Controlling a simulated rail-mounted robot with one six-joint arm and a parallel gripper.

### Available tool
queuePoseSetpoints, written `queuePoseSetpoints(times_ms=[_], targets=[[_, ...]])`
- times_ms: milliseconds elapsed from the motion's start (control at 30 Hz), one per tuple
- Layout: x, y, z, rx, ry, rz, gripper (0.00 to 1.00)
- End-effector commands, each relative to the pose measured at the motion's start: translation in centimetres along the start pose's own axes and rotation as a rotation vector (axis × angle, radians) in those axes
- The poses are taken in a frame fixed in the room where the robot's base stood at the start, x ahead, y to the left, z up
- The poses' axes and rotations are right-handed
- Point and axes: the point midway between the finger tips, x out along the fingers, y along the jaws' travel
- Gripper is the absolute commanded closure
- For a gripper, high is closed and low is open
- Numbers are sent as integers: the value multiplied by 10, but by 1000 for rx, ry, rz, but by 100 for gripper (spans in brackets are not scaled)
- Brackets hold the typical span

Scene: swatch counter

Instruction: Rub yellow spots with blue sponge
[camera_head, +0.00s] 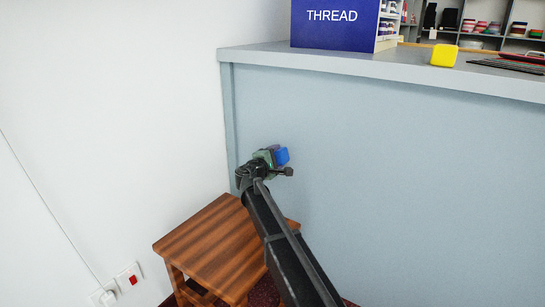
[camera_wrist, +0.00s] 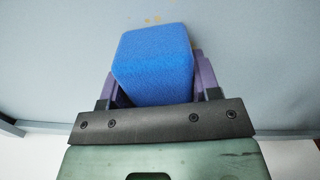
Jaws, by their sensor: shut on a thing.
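My gripper (camera_head: 273,156) is shut on the blue sponge (camera_head: 283,155), in front of the pale blue-grey counter front (camera_head: 400,150). In the wrist view the sponge (camera_wrist: 153,65) is a blue block between two purple fingers. No spots can be made out in the head view.
A striped wooden stool (camera_head: 205,240) stands below my gripper, near the white wall (camera_head: 110,90). On the countertop (camera_head: 400,63) are a blue THREAD box (camera_head: 333,22) and a yellow block (camera_head: 444,55). The counter front to the right is clear.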

Motion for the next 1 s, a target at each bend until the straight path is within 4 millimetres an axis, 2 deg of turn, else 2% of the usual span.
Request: queuePoseSetpoints(times_ms=[133,433,733,1000], targets=[[-2,-6,19,0,-1,0,62],[-1,-8,27,0,0,0,62],[1,-18,58,0,-1,0,62],[2,-18,61,0,-1,0,62]])
